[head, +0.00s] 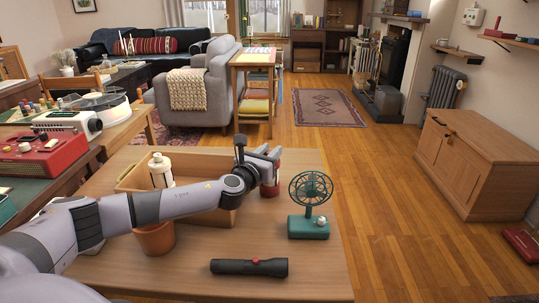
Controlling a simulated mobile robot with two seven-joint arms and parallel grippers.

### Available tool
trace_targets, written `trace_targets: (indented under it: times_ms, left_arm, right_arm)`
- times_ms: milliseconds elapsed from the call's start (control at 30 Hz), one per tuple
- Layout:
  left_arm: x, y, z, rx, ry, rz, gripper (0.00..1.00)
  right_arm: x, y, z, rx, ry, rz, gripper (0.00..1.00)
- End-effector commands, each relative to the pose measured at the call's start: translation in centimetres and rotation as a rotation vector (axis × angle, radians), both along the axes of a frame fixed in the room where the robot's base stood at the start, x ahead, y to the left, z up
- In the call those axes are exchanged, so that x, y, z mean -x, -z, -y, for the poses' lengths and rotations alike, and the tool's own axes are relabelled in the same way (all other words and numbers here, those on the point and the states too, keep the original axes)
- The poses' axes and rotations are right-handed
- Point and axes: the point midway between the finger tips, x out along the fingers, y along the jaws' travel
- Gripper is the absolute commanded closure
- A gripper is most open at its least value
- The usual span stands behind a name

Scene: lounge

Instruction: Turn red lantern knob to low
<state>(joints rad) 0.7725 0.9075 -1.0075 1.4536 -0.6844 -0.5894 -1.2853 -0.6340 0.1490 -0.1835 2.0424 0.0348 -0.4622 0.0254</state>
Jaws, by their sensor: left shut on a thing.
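A red lantern (270,190) stands on the near wooden table, at the right end of the open wooden box. Only its lower red part shows clearly; my left gripper covers most of the rest. My left arm reaches across the table from the left, and my left gripper (268,160) is shut on the lantern. The knob and its setting are hidden, so I cannot tell which part the fingers hold. My right gripper is out of view.
A green fan (310,203) stands close to the right of the lantern. A black flashlight (249,267) lies in front.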

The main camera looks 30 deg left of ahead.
Motion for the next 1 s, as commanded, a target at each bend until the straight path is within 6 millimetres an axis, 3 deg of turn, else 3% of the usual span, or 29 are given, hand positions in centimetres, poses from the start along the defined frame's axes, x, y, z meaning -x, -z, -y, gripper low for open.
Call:
trace_targets:
  times_ms: [233,700,733,767,1000]
  left_arm:
    - [0.0,0.3,-0.1,-0.001,0.131,0.001,1.00]
    - [0.1,0.0,0.0,-0.001,0.171,-0.002,1.00]
    - [0.1,0.0,0.0,-0.001,0.170,-0.002,0.61]
    - [0.1,0.0,0.0,-0.001,0.170,-0.002,0.52]
    - [0.0,0.0,0.0,-0.001,0.170,-0.002,0.51]
  right_arm:
    - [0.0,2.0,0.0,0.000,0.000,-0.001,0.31]
    - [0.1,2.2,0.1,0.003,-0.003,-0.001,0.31]
    - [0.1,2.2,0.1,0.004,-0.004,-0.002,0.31]
    - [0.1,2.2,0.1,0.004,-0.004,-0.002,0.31]
    - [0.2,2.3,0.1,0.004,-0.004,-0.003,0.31]
